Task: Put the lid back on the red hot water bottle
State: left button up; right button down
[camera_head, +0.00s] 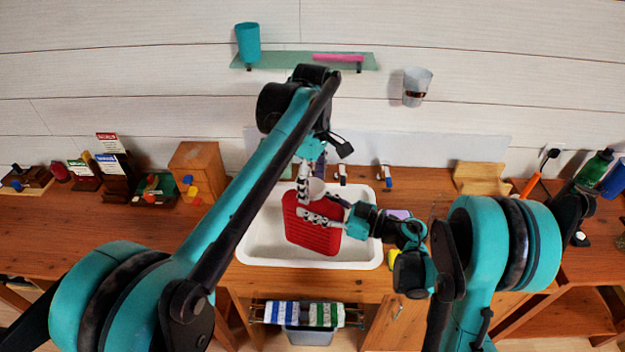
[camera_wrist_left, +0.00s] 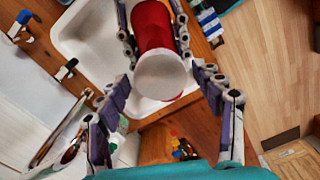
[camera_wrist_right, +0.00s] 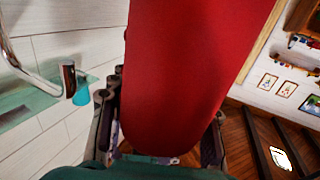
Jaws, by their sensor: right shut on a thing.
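The red hot water bottle (camera_head: 312,228) is held upright over the white sink by my right gripper (camera_head: 322,217), which is shut across its upper part. Its red body fills the middle of the right wrist view (camera_wrist_right: 190,70). A round white piece, seemingly the lid (camera_wrist_left: 160,75), is at the bottle's top end; it also shows in the head view (camera_head: 316,187). I cannot tell whether it is fully seated. My left gripper (camera_head: 309,180) points down just above the bottle's top. Its fingers are spread on either side of the white piece, apparently not touching it.
The white sink (camera_head: 258,240) is set in the wooden counter (camera_head: 70,235), with taps behind it. A glass shelf (camera_head: 290,61) with a teal cup (camera_head: 248,42) hangs above. A wooden box (camera_head: 195,168) stands left of the sink. Striped towels (camera_head: 300,314) hang below.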

pick_arm(q)
jog(key=c, duration=1)
jog(key=shift+o, duration=0.2)
jog(key=m, duration=2.4)
jog(key=shift+w+f+m, duration=0.1)
jog(key=shift+m, duration=0.2)
jog(key=o, duration=1.4)
jog(key=shift+c, duration=0.2)
notch_tip(320, 180, up, 12)
